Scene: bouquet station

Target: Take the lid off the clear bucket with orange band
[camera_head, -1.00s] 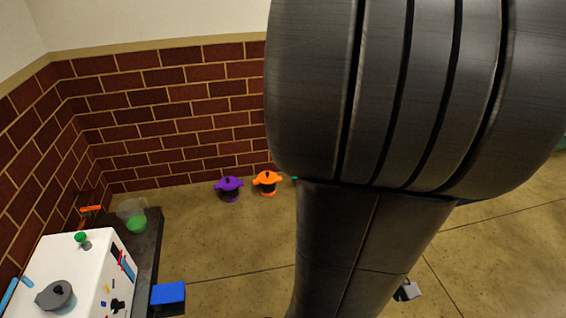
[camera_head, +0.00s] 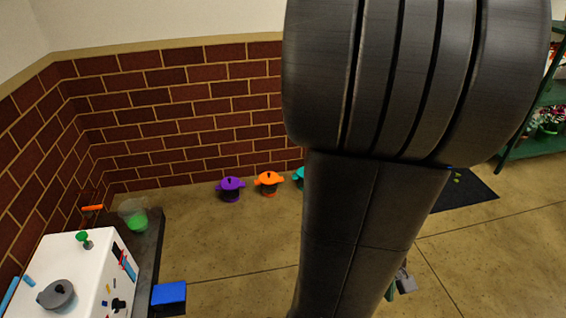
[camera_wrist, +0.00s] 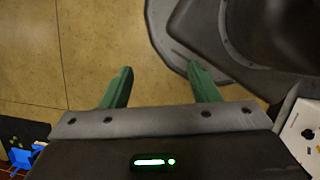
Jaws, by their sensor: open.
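An orange-lidded bucket (camera_head: 268,183) with a small dark knob and side handles stands on the floor near the brick wall, in the head view. Its lid is on; its body looks dark, and I cannot tell whether it is clear. My gripper (camera_wrist: 162,78) is open and empty in the wrist view, its two green fingers apart above bare floor. No bucket shows between or near the fingers. In the head view my gripper is mostly hidden behind my arm, far to the lower right of the bucket.
A purple-lidded bucket (camera_head: 231,188) stands left of the orange one, and a teal one (camera_head: 299,177) right of it, partly behind my arm. A white-topped unit (camera_head: 75,262) and blue box (camera_head: 168,294) are at lower left. A dark mat (camera_head: 468,190) and green shelf (camera_head: 540,95) are at right.

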